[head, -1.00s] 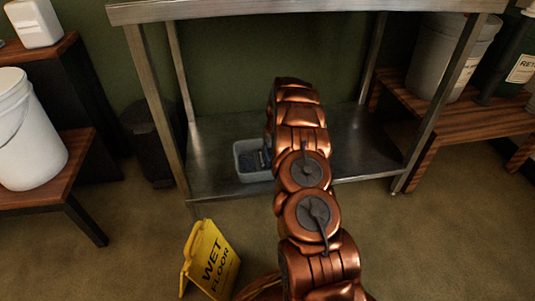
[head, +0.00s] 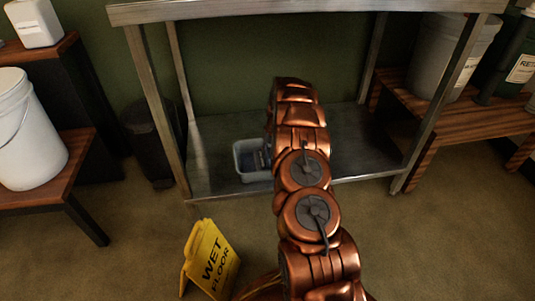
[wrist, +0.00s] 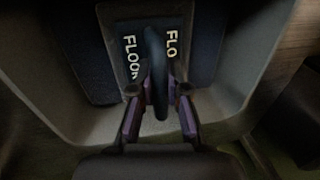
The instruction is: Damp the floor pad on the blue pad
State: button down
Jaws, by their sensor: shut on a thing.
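The floor pad (wrist: 183,60) is a dark block labelled FLOOR with an upright dark loop handle (wrist: 156,65). My gripper (wrist: 158,95) is shut on that handle, one finger on each side, in the wrist view. The pad is over or in a pale grey tub (wrist: 225,115). A dark bluish flat surface, perhaps the blue pad (wrist: 82,45), shows beside it in the tub. I cannot tell whether the two touch. In the head view the tub (head: 238,162) stands on the lower metal shelf, and my arm hides the gripper.
The steel table's lower shelf (head: 345,150) is clear to the right. Table legs (head: 160,110) flank the opening. A yellow wet floor sign (head: 209,260) stands in front. A white bucket (head: 28,135) is on the left bench, and a grey bucket (head: 450,60) on the right one.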

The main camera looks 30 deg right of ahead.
jog(key=shift+r+p, duration=1.65)
jog(key=shift+r, duration=1.8)
